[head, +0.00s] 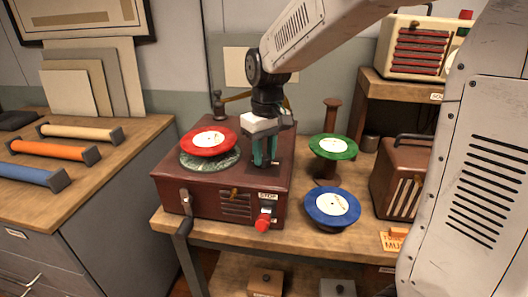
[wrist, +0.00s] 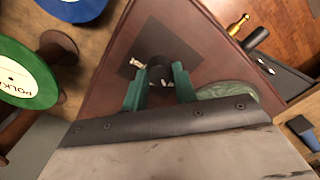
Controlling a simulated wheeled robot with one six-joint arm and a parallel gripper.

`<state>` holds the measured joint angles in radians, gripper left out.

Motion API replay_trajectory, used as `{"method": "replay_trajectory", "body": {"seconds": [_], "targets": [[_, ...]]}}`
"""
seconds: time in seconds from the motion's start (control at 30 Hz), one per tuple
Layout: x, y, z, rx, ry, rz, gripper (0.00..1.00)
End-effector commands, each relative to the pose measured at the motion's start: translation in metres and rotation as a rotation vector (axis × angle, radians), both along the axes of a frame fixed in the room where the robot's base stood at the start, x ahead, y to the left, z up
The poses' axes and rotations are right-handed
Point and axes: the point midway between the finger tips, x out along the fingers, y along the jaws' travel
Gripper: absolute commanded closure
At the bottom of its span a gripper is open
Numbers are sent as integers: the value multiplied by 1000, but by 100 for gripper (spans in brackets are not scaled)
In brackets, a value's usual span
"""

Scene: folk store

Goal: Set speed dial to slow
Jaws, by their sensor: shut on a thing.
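The record player (head: 210,207) is a dark red box on the wooden bench. My gripper (head: 264,163) points down at the right part of its top. In the wrist view, the teal fingers of my gripper (wrist: 162,82) are closed around a dark round knob, the speed dial (wrist: 157,67). A small pale marking (wrist: 136,62) lies beside the dial; I cannot read it. The fingers hide the dial in the head view, and which setting it points to cannot be told.
A red record (head: 208,141) lies on the green marbled platter (head: 210,160), left of my gripper. A crank (head: 185,215) and a red-tipped lever (head: 263,224) under a STOP label are on the front. Green (head: 333,147) and blue (head: 332,207) records stand on the right.

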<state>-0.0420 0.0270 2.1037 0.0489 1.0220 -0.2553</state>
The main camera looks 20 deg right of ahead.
Motion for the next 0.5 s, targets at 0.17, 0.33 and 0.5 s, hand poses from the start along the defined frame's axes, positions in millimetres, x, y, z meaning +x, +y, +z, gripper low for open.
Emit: {"method": "replay_trajectory", "body": {"seconds": [0.17,0.33,0.5], "targets": [[2,0,2,1,-6,8,95],[2,0,2,0,-7,7,95],[1,0,2,0,-5,7,50]]}}
